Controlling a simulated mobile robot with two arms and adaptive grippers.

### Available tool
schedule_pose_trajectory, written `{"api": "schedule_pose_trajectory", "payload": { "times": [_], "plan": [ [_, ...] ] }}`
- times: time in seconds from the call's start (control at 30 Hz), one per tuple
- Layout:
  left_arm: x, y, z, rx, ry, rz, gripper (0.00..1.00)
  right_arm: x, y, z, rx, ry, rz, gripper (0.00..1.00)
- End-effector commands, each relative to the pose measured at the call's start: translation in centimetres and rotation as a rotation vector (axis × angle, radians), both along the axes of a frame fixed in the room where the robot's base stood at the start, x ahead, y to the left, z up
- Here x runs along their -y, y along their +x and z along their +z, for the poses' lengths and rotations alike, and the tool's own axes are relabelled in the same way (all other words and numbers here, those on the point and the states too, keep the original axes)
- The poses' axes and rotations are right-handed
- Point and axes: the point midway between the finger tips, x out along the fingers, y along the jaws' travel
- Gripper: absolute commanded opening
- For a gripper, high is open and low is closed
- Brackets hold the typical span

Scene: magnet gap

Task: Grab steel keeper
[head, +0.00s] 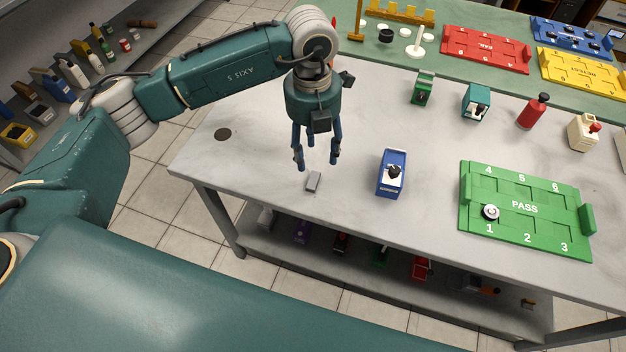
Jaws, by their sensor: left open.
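A small grey block, which looks like the steel keeper (314,181), lies on the pale grey table near its front edge. My left gripper (317,165) points down just above and behind the block. Its fingers are spread apart with nothing between them. I cannot tell the exact height of the fingertips over the table. A blue device (390,174) with a white face and a dark knob stands to the right of the block. My right gripper is not in view.
A green PASS tray (525,207) with one round part lies at the right. A green device (424,88), a teal device (476,101), a red bottle (533,111) and a cream device (583,131) stand farther back. The table left of the block is clear.

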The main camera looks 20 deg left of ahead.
Motion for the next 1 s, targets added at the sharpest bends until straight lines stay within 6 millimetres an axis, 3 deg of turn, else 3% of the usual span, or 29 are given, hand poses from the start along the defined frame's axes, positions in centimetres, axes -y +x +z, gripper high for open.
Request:
{"api": "schedule_pose_trajectory", "payload": {
  "times": [0.1, 0.3, 0.57, 0.8, 1.0],
  "plan": [
    [-1.2, 0.2, -0.7, -0.001, 0.038, 0.017, 0.51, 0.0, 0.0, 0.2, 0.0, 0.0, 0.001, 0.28],
    [-1.1, 0.1, -3.9, -0.003, 0.035, 0.015, 0.51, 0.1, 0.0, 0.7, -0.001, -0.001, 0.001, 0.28],
    [-1.1, 0.0, -6.0, -0.003, 0.034, 0.012, 0.51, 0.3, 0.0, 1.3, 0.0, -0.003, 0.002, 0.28],
    [-1.3, 0.0, -9.6, -0.003, 0.032, 0.011, 0.51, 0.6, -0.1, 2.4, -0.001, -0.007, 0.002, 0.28],
    [-1.3, 0.0, -10.6, 0.001, 0.032, 0.012, 0.51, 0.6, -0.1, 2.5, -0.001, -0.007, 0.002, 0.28]
  ]
}}
